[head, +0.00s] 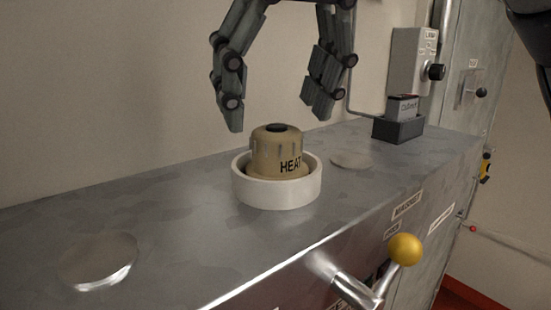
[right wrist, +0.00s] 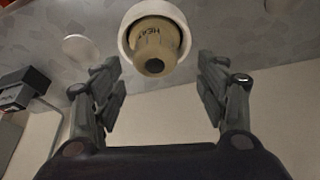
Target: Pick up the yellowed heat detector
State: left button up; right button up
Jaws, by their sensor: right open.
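The yellowed heat detector (head: 278,152) is a tan, ribbed cap with a dark top and the word HEAT on its side. It sits upright inside a white ring-shaped holder (head: 250,192) on the grey metal top. My right gripper (head: 272,122) is open and empty, pointing down above and slightly behind the detector, not touching it. In the right wrist view the detector (right wrist: 155,48) shows beyond the two spread fingertips (right wrist: 160,68), in its white ring (right wrist: 124,38). My left gripper does not show.
The metal cabinet top (head: 180,220) has pale round discs at left (head: 98,258) and right (head: 351,160). A dark box (head: 398,128) holding a small grey block stands at the back right. A yellow-knobbed lever (head: 404,249) sticks out in front. A wall rises behind.

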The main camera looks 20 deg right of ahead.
aim_at(278, 130)
jog(key=shift+w+d+f, duration=0.1)
jog(key=shift+w+f, duration=0.05)
jog(key=shift+f, duration=0.45)
jog(key=shift+w+d+f, duration=0.1)
jog(key=shift+w+f, duration=0.05)
jog(key=shift+f, duration=0.4)
jog(key=shift+w+f, duration=0.1)
jog(key=shift+f, duration=0.25)
jog(key=shift+p+x, duration=0.35)
jog(key=shift+x, duration=0.6)
jog(key=shift+w+d, duration=0.1)
jog(key=shift+r, duration=0.1)
jog(key=c, duration=1.2)
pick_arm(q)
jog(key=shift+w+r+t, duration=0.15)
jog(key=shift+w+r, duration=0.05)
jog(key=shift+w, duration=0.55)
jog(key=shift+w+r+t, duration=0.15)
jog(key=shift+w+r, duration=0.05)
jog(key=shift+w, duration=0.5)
